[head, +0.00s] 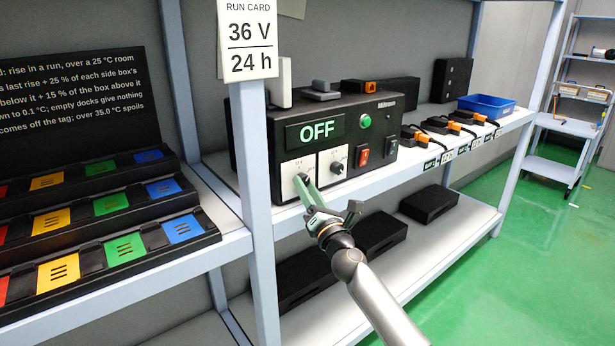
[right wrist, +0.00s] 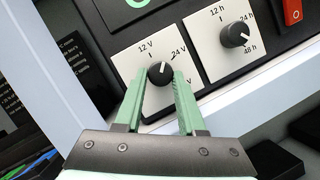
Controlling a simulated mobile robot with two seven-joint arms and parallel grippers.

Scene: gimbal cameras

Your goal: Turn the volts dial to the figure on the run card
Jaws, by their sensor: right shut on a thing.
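The run card (head: 248,40) on the shelf post reads 36 V and 24 h. The black power box (head: 260,160) stands on the shelf behind it, its display (head: 317,130) showing OFF. My right gripper (head: 304,182) is shut on the volts dial (right wrist: 160,75), one green finger on each side of the black knob in the right wrist view. The dial's white mark points up and slightly right, between the 12 V and 24 V labels. A third label at lower right is mostly hidden by a finger; only a V shows. My left gripper is not in view.
The hours dial (right wrist: 235,35), marked 12 h, 24 h and 48 h, sits close to the right of the volts dial. A red switch (head: 362,153) and green button (head: 365,121) are further right.

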